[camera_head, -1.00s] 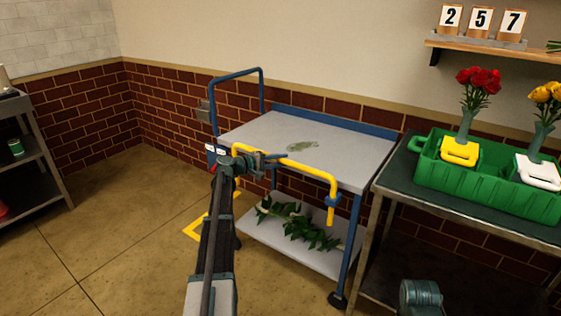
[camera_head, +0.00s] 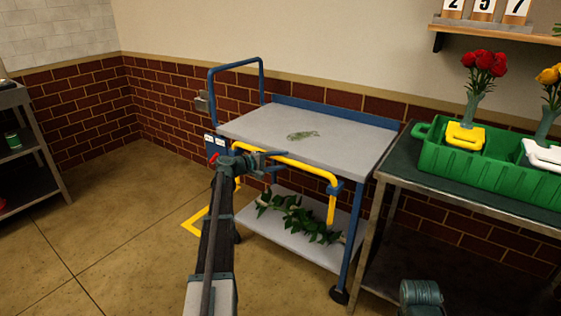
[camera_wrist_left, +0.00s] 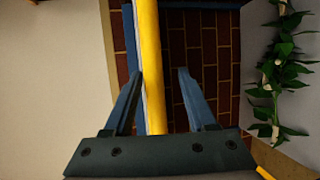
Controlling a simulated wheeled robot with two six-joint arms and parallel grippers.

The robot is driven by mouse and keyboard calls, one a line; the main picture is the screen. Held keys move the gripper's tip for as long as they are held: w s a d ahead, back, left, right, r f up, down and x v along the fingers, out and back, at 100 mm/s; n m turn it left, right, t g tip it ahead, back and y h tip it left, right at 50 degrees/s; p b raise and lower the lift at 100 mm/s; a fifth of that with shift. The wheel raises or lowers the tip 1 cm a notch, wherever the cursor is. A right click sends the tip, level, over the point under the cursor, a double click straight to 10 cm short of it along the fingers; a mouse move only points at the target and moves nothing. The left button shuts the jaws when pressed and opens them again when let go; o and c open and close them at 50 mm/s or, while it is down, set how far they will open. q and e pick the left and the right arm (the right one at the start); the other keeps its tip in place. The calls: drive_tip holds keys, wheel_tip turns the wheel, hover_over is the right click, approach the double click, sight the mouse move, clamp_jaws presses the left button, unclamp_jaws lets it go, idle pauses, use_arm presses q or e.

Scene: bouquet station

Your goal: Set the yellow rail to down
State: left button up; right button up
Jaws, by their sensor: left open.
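The yellow rail (camera_head: 298,163) runs along the front of the cart (camera_head: 345,150), about level with the tabletop's front edge. Its right end bends down at a blue joint and ends in a hanging leg. My left gripper (camera_head: 272,163) is at the rail's left part and hides some of it. In the left wrist view the rail (camera_wrist_left: 151,65) passes between the open fingers of my left gripper (camera_wrist_left: 160,85). It lies close to the left finger, with a gap to the right finger. I cannot tell whether it touches the left finger.
Leafy greens (camera_head: 300,217) lie on the cart's lower shelf. A green crate (camera_head: 480,170) with flower vases stands on the table to the right. A dark shelf unit (camera_head: 30,160) is at far left. The floor left of the cart is clear.

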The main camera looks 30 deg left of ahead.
use_arm(q)
drive_tip(key=p+v, duration=0.2)
drive_tip(key=v, duration=1.2)
drive_tip(key=shift+f, duration=0.1)
drive_tip(key=s+d+f+m+g, duration=0.2)
drive_tip(key=d+f+m+g, duration=0.15)
drive_tip(key=d, duration=0.85)
drive_tip(key=s+d+f+m+g, duration=0.1)
drive_tip(key=d+f+m+g, duration=0.3)
drive_tip(key=d, duration=0.7)
drive_tip(key=s+d+f+m+g, duration=0.15)
drive_tip(key=d+f, duration=0.35)
drive_tip(key=d, duration=0.7)
drive_tip(key=s+d+f+m+g+y, duration=0.35)
drive_tip(key=s+d, duration=0.35)
drive_tip(key=s, duration=0.4)
drive_tip(key=s+d+f+m+g+y, duration=0.2)
drive_tip(key=s+d+m+y, duration=0.3)
drive_tip(key=s+d, duration=0.45)
wheel_tip(320, 180, up, 32)
drive_tip(key=a+p, duration=0.1)
drive_tip(key=p, duration=3.1)
drive_tip(key=shift+s+a+f, duration=0.15)
drive_tip(key=shift+s+a, duration=0.2)
drive_tip(key=shift+a, duration=0.05)
